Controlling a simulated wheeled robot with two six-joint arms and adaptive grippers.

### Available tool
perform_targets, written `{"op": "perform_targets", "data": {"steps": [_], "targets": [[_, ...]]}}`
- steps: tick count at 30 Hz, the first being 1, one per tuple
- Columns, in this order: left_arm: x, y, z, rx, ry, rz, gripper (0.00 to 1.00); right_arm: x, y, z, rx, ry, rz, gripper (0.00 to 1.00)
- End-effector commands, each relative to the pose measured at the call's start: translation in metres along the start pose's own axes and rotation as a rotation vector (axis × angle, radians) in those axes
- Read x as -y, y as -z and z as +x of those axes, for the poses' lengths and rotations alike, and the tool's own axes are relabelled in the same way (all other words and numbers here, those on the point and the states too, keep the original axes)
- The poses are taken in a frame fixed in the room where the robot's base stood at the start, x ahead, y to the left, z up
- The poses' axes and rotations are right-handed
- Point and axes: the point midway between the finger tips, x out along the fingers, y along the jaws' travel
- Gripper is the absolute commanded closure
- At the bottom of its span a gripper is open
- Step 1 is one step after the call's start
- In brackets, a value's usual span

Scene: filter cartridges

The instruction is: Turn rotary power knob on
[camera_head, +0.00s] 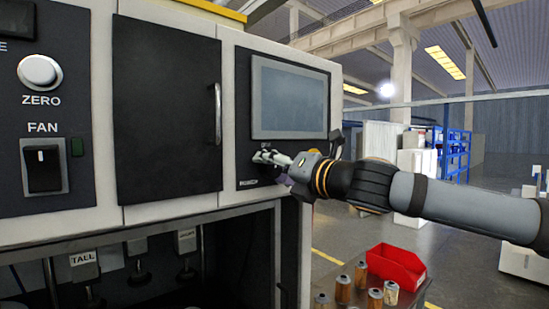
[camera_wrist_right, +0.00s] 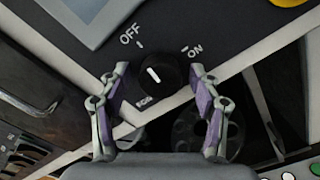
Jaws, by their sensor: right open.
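The rotary power knob (camera_wrist_right: 155,76) is round and black with a white pointer line. In the right wrist view its pointer leans up and left, towards the OFF mark; the ON mark (camera_wrist_right: 194,51) is at upper right. My right gripper (camera_wrist_right: 159,78) is open, with one finger on each side of the knob; I cannot tell whether either touches it. In the head view my right gripper (camera_head: 264,157) is at the panel below the grey screen (camera_head: 289,98) and hides the knob. My left gripper is not in view.
A black door (camera_head: 166,105) with a handle is left of the screen, and the FAN switch (camera_head: 43,168) and ZERO button (camera_head: 40,72) are at far left. A red bin (camera_head: 396,267) and several cartridges (camera_head: 376,299) stand below my right arm.

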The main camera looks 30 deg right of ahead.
Motion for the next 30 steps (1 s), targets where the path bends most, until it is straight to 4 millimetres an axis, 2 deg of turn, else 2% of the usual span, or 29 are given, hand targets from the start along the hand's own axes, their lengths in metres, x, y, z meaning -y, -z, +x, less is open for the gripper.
{"op": "perform_targets", "data": {"steps": [8,20,30], "targets": [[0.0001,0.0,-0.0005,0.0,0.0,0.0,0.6,0.0005,0.001,0.0013,-0.001,0.0,0.001,0.37],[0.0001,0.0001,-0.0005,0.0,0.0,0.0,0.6,0.0004,0.0006,0.0011,0.0,0.0,0.001,0.91],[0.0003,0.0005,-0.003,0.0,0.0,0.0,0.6,0.0,-0.0002,0.0011,0.0,0.0,0.057,0.91]]}}
